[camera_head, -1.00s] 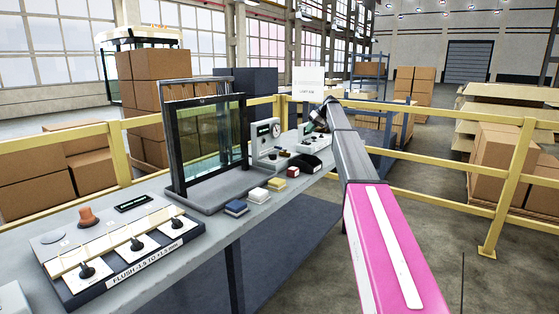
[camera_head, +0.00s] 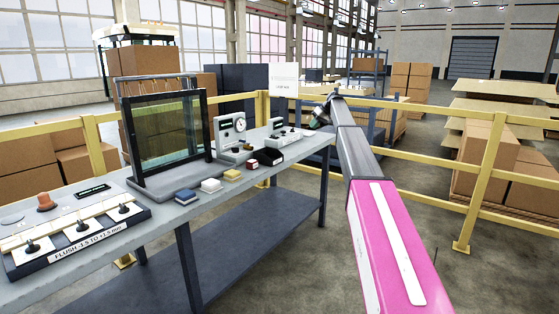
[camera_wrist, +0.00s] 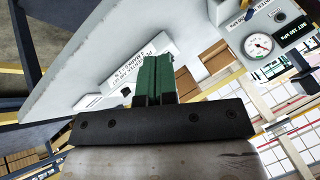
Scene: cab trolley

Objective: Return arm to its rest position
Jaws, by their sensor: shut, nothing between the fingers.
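My arm stretches forward from the bottom right of the head view, with a pink and white link nearest and a grey link beyond. My gripper (camera_head: 318,118) is at its far end, small and partly hidden by the wrist, near the far right end of the grey workbench (camera_head: 230,199). In the wrist view, the gripper's two green fingers (camera_wrist: 154,80) are together with nothing between them. Part of the bench top, a white label strip and a gauge panel (camera_wrist: 262,40) lie beyond the fingers.
The bench carries a glass pane in a dark frame (camera_head: 165,138), a panel of knobs (camera_head: 80,235), small coloured blocks (camera_head: 185,196) and a dial unit (camera_head: 233,135). A yellow railing (camera_head: 480,180) runs behind and to the right. Open floor lies right of the bench.

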